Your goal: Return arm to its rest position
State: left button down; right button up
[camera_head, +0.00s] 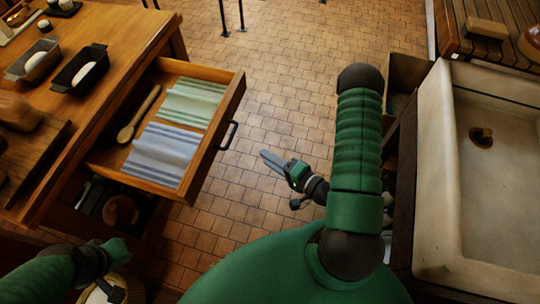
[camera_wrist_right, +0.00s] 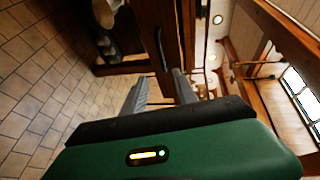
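My right arm rises from the bottom middle of the head view and bends at a dark elbow. Its gripper (camera_head: 272,160) hangs over the tiled floor, to the right of the open drawer and apart from its handle. In the right wrist view the two grey fingers of this gripper (camera_wrist_right: 160,90) stand apart with nothing between them. My left arm comes in at the bottom left of the head view. Its gripper (camera_head: 108,288) is partly cut off by the frame edge, and its fingers are not clear.
The open drawer (camera_head: 237,100) holds a green striped cloth (camera_head: 192,103), a blue striped cloth (camera_head: 163,153) and a wooden spoon (camera_head: 138,115). Its handle (camera_head: 229,135) faces my right gripper. A worn sink (camera_head: 440,190) stands at the right. Tiled floor (camera_head: 290,50) lies open beyond.

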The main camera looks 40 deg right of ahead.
jog(key=shift+w, duration=0.1)
jog(key=w+d+r+n+g+h+p, duration=0.1)
jog(key=w+r+n+g+h+p, duration=0.3)
jog(key=n+g, duration=0.55)
jog(key=s+a+r+n+g+p, duration=0.1)
jog(key=s+a+r+n+g, duration=0.2)
jog(key=s+a+r+n, duration=0.2)
jog(key=s+a+r, duration=0.2)
jog(key=a+r, duration=0.1)
jog(key=r, duration=0.1)
jog(key=shift+s+a, duration=0.1)
jog(key=shift+a, duration=0.05)
